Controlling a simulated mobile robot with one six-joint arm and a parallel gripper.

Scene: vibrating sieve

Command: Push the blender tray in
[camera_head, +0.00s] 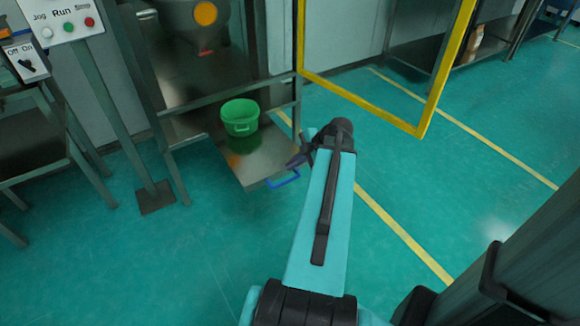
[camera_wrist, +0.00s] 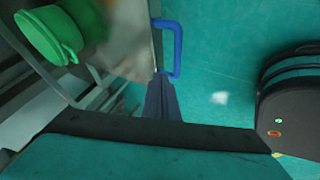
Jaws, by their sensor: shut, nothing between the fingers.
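The blender tray (camera_head: 258,167) is a flat metal tray sticking out from the machine's frame, with a green bucket (camera_head: 240,117) standing on it. A blue handle (camera_head: 284,180) is on the tray's front edge. In the wrist view the tray (camera_wrist: 128,55) lies left of the handle (camera_wrist: 178,48). My gripper (camera_head: 293,163) is shut and empty, close to the tray's front edge near the handle. In the wrist view its fingertips (camera_wrist: 160,77) are at the near end of the handle; I cannot tell whether they touch it. The bucket shows at upper left there (camera_wrist: 50,35).
A yellow frame (camera_head: 420,128) stands open to the right of the machine. A control panel (camera_head: 62,18) on a post (camera_head: 120,110) and a metal table (camera_head: 35,145) are at the left. The green floor (camera_head: 120,260) in front is clear.

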